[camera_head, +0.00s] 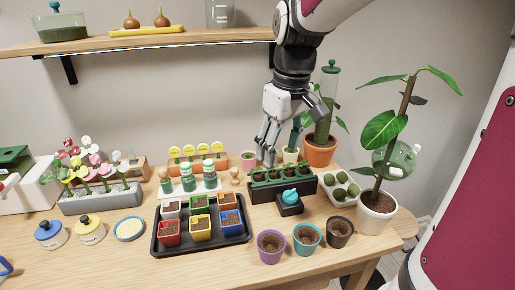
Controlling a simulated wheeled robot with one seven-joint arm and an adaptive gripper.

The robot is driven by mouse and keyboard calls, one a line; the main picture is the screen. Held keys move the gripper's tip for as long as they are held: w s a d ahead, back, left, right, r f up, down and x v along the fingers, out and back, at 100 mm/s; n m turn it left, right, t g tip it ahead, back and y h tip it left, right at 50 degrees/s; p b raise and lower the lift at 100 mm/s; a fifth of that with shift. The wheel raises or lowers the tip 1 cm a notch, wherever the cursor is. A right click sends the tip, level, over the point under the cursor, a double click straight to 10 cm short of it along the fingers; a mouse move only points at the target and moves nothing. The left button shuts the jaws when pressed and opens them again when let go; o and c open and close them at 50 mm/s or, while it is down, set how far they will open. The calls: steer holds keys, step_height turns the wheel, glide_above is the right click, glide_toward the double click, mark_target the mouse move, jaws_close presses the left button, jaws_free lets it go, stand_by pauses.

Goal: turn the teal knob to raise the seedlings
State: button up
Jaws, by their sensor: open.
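The teal knob (290,196) sits on top of a small black box (290,209) at the front of a dark planter. The planter (300,188) holds a row of small green seedlings (283,172). My gripper (268,157) hangs fingers down behind the left part of the planter, apart from the knob and to its upper left. Its fingers are open, and I see nothing between them.
A black tray (158,247) of coloured pots lies left of the knob. Purple (271,247), teal (307,238) and dark (340,232) pots stand in front. A white tray (329,199) of green balls and a tall potted plant (377,213) stand right.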

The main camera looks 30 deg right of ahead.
steer(key=s+a+r+t, duration=0.1)
steer(key=s+a+r, duration=0.1)
steer(key=s+a, duration=0.2)
steer(key=shift+s+a+m, duration=0.3)
steer(key=shift+s, duration=0.45)
